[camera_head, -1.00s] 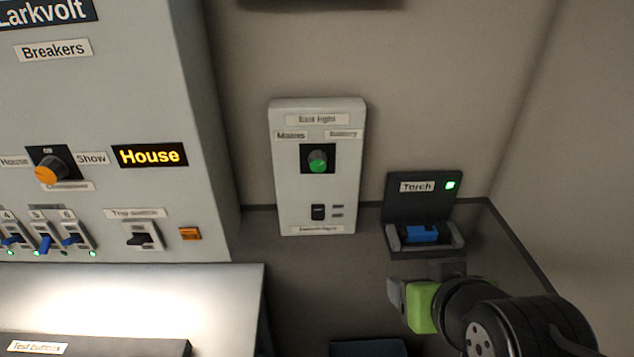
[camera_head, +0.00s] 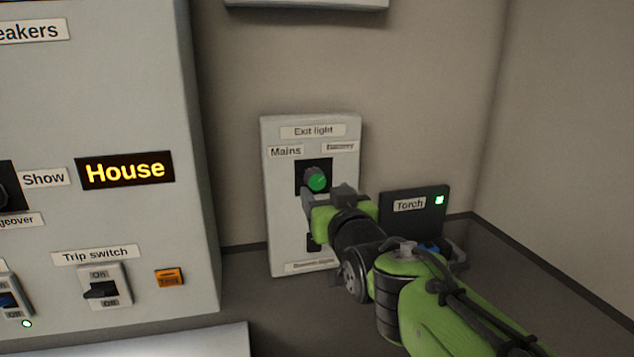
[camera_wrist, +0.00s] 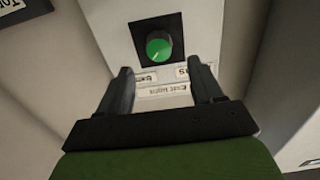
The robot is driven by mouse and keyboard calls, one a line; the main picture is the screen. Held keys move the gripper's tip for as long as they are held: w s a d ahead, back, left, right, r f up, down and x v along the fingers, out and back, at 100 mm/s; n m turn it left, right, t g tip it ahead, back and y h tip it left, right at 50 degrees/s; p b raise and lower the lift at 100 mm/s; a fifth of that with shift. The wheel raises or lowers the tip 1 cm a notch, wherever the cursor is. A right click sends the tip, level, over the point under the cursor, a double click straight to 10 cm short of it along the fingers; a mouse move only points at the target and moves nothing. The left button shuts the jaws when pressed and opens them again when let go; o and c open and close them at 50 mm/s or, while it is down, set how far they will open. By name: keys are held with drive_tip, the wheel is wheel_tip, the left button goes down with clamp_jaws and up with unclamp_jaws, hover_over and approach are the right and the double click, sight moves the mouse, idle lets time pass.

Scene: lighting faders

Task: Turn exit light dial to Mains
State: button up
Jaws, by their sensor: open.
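The exit light panel (camera_head: 284,220) is a pale box on the back wall, labelled Exit light, with Mains (camera_head: 285,151) at the upper left and a blurred label at the upper right. Its green dial (camera_head: 317,180) sits on a black square below these labels; its exact pointing is hard to read. In the wrist view the dial (camera_wrist: 159,45) appears upside down, beyond my fingertips. My gripper (camera_head: 325,194) is open and empty, just in front of the panel by the dial, apart from it as far as I can tell. My gripper hides part of the panel's lower switch area.
A Torch holder (camera_head: 409,207) with a green light stands right of the panel, partly behind my arm. The large breaker cabinet (camera_head: 130,222) with the House display (camera_head: 125,170) and a trip switch (camera_head: 101,290) is at left.

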sight(317, 181)
drive_tip(key=w, duration=0.3)
drive_tip(key=w+a, duration=0.1)
drive_tip(key=w, duration=0.2)
drive_tip(key=shift+w+a+p, duration=0.15)
drive_tip(key=shift+w+p, duration=0.2)
drive_tip(key=shift+w, duration=0.05)
drive_tip(key=shift+c, duration=0.4)
drive_tip(key=c, duration=1)
